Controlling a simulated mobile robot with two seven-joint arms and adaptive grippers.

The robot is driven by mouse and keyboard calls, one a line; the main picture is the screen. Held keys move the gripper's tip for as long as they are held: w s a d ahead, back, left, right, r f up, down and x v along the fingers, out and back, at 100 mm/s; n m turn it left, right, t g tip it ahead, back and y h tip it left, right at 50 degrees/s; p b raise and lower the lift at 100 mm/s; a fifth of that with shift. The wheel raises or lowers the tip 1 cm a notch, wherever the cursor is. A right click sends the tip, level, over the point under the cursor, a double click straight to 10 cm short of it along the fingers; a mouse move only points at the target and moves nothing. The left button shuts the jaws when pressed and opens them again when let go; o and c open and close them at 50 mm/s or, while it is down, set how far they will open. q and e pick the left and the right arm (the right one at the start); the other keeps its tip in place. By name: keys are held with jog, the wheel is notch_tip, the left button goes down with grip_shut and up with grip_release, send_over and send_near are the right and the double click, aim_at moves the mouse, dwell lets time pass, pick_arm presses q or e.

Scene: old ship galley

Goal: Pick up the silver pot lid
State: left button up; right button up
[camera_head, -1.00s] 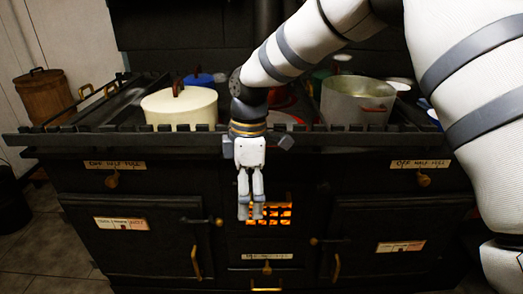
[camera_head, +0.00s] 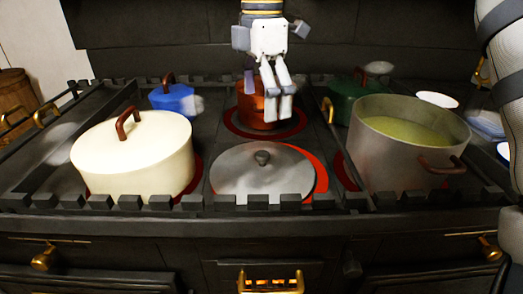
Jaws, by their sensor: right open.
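The silver pot lid (camera_head: 240,178) lies flat at the front middle of the stove top, partly over a glowing red burner ring. It is a grey disc with a small dark knob (camera_head: 262,158) at its centre. The front rail hides a little of its near edge. My right gripper (camera_head: 278,104) hangs above and behind the lid in the picture, fingers pointing down. It is open and empty, apart from the lid, and it overlaps a copper-red pot (camera_head: 256,108) behind it. My left gripper is not in view.
A cream lidded pot (camera_head: 135,160) stands to the lid's left. A large silver pot of greenish liquid (camera_head: 408,145) stands to its right. Blue (camera_head: 175,100) and green (camera_head: 347,104) pots stand further back. A notched rail (camera_head: 160,203) runs along the stove's front edge.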

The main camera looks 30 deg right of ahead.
aim_at(263, 154)
jog(key=f, duration=0.7)
jog(key=s+f, duration=0.1)
jog(key=f, duration=0.3)
jog(key=shift+s+a+f, duration=0.1)
jog(key=shift+a, duration=0.2)
jog(key=shift+f, duration=0.3)
grip_shut()
